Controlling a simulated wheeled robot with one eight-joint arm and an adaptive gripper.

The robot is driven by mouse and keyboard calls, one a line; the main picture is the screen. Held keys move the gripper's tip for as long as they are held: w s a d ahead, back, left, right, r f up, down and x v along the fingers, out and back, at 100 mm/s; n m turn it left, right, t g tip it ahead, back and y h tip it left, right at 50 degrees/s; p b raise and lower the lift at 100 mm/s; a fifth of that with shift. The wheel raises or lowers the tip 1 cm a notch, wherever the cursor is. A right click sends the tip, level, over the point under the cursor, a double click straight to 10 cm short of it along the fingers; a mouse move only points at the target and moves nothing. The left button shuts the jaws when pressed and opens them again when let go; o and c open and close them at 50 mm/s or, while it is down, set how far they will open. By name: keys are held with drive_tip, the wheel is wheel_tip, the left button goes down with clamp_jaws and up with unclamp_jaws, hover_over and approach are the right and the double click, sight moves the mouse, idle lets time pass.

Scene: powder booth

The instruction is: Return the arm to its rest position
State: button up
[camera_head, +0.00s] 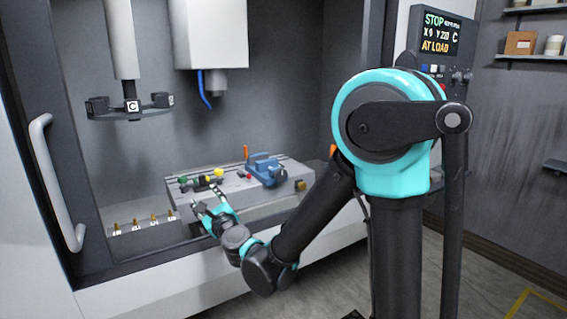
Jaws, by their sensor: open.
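My arm is black with teal joints and reaches from the right down into the machine's open bay. My gripper (207,199) is at the left front part of the grey machine table (240,203). It is open, with its fingers pointing toward the back left. Nothing shows between the fingers, though they are small in the picture. Just beyond it on the table are a dark item with a yellow knob (219,173) and a green-ended piece (183,180). I cannot tell whether the gripper touches them.
A blue vise (266,170) sits on the table. A tool carousel marked C (131,105) and a white spindle housing (211,35) hang above. A rack with several brass-coloured pieces (145,224) is at left. The door handle (55,182) and control panel (441,45) flank the opening.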

drive_tip(key=s+d+f+n+g+h, duration=0.1)
drive_tip(key=s+d+f+n+g, duration=0.15)
drive_tip(key=d+f+n, duration=0.5)
drive_tip(key=s+d+f+n+g+h, duration=0.1)
drive_tip(key=d+f+n+g+h, duration=0.15)
drive_tip(key=d+n, duration=0.85)
drive_tip(key=s+d+f+n+g+h, duration=0.1)
drive_tip(key=s+d+f, duration=0.3)
drive_tip(key=d, duration=0.4)
drive_tip(key=s+d+f+n+g+h, duration=0.2)
drive_tip(key=s+d+f+g+h, duration=0.1)
drive_tip(key=d, duration=0.5)
drive_tip(key=s+d+f+n+g+h, duration=0.2)
drive_tip(key=s+d+f+h, duration=0.1)
drive_tip(key=s+d+f, duration=0.2)
drive_tip(key=s+d, duration=0.2)
drive_tip(key=d, duration=0.1)
drive_tip(key=shift+s+d, duration=0.15)
drive_tip(key=shift+s, duration=0.05)
drive_tip(key=shift+f+n, duration=0.1)
drive_tip(key=shift+n, duration=0.15)
